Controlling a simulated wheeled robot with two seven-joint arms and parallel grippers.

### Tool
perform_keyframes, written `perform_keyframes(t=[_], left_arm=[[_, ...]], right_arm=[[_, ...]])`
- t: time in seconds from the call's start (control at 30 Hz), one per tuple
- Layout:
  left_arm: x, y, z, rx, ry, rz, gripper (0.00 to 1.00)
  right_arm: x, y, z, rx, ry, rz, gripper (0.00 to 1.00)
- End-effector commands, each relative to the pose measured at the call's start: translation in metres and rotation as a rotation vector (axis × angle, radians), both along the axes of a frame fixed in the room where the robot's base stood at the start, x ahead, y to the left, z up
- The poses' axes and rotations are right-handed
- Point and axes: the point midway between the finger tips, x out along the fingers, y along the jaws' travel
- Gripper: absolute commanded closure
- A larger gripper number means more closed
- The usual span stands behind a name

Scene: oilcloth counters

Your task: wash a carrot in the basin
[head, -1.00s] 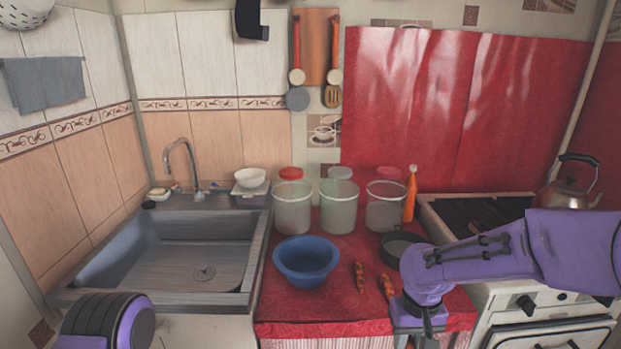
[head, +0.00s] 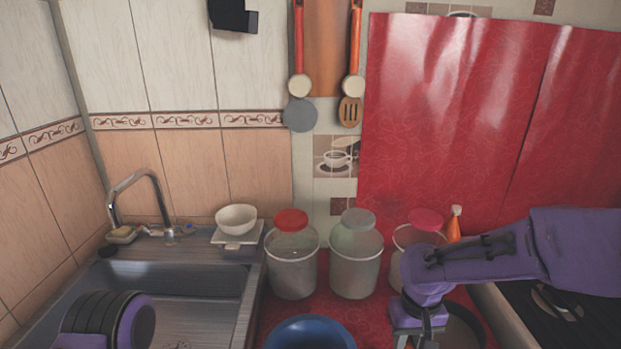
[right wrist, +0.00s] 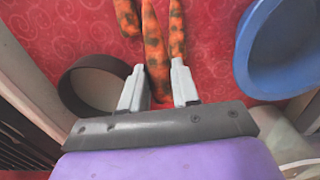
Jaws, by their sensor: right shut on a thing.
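Several orange carrots with dark blotches lie on the red oilcloth in the right wrist view. The middle carrot (right wrist: 153,45) runs between the fingers of my right gripper (right wrist: 156,80), which is shut on its near end. Another carrot (right wrist: 127,15) lies to its left and one (right wrist: 177,30) to its right. In the head view the right gripper's fingers are below the frame, and no carrot shows. The metal sink basin (head: 190,285) is at the lower left, with a curved tap (head: 135,185) behind it. My left arm shows at the lower left, its gripper out of sight.
A blue bowl (head: 308,335) stands on the red oilcloth, right of the sink; it also shows in the right wrist view (right wrist: 270,60). A dark round pan (right wrist: 95,85) lies left of the carrots. Lidded jars (head: 292,265) line the back. A stove (head: 555,310) is right.

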Motion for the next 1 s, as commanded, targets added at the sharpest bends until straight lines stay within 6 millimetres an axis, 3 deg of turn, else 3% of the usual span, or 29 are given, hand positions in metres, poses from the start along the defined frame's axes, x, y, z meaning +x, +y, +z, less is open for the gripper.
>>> perform_keyframes(t=[0.03,0.13,0.23,1.0], left_arm=[[0.000,0.000,0.033,-0.001,0.001,0.000,0.57],[0.001,0.000,0.069,0.000,0.001,0.000,0.57],[0.001,0.000,0.094,0.000,0.001,0.000,0.57],[0.001,0.000,0.090,0.000,0.000,0.000,0.57]], right_arm=[[0.000,-0.001,0.033,0.002,-0.002,-0.002,0.99],[0.001,-0.003,0.069,0.002,0.001,-0.009,0.99],[0.003,-0.005,0.092,0.001,0.005,-0.010,0.99],[0.006,-0.003,0.087,0.001,0.006,-0.007,0.99]])
